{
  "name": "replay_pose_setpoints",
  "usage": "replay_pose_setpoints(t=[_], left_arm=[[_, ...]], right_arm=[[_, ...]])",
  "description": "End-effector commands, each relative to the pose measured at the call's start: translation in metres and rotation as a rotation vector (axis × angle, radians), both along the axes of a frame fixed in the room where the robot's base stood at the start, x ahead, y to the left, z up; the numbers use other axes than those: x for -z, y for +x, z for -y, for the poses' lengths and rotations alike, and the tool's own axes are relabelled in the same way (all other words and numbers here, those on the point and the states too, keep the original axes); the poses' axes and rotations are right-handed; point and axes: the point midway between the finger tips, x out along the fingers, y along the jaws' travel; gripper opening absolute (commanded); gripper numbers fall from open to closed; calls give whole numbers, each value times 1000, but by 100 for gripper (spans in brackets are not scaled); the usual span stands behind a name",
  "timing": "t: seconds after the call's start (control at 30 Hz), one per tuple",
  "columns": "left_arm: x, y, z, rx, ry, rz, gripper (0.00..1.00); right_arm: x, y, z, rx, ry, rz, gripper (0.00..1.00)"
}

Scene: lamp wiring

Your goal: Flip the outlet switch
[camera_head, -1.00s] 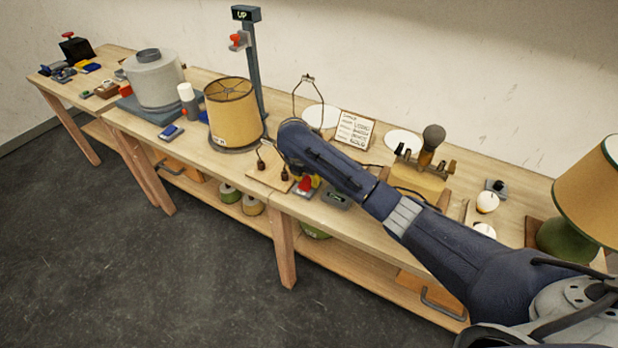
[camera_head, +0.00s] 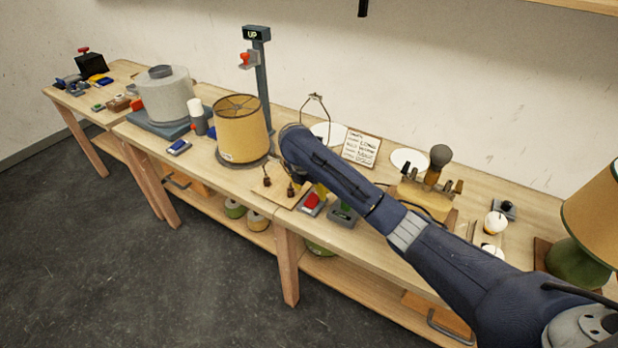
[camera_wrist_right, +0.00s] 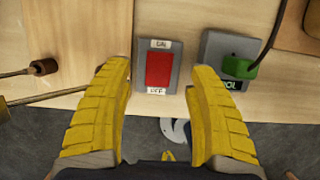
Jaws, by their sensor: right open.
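The outlet switch (camera_wrist_right: 158,68) is a red rocker in a grey box with ON and OFF labels, seen in the right wrist view. It also shows in the head view (camera_head: 312,202), at the table's front edge beside my arm. My right gripper (camera_wrist_right: 160,85) is open, with its yellow fingers on either side of the switch box and a gap to each side. I cannot tell whether the fingertips touch the tabletop. In the head view my right forearm hides most of the gripper. My left gripper is not in view.
A grey box with a green plug (camera_wrist_right: 240,66) sits right of the switch, with a dark cable. A tan lampshade (camera_head: 242,128) and grey post (camera_head: 263,85) stand farther left. A green lamp (camera_head: 580,255) is at right.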

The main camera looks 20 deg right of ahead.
Motion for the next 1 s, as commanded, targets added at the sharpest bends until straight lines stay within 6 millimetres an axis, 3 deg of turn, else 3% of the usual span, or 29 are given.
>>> replay_pose_setpoints(t=[0.43,1.0], left_arm=[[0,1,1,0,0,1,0],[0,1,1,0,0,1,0]], right_arm=[[-51,-9,-11,-3,-2,8,58],[-65,-15,-16,-1,-1,2,58]])
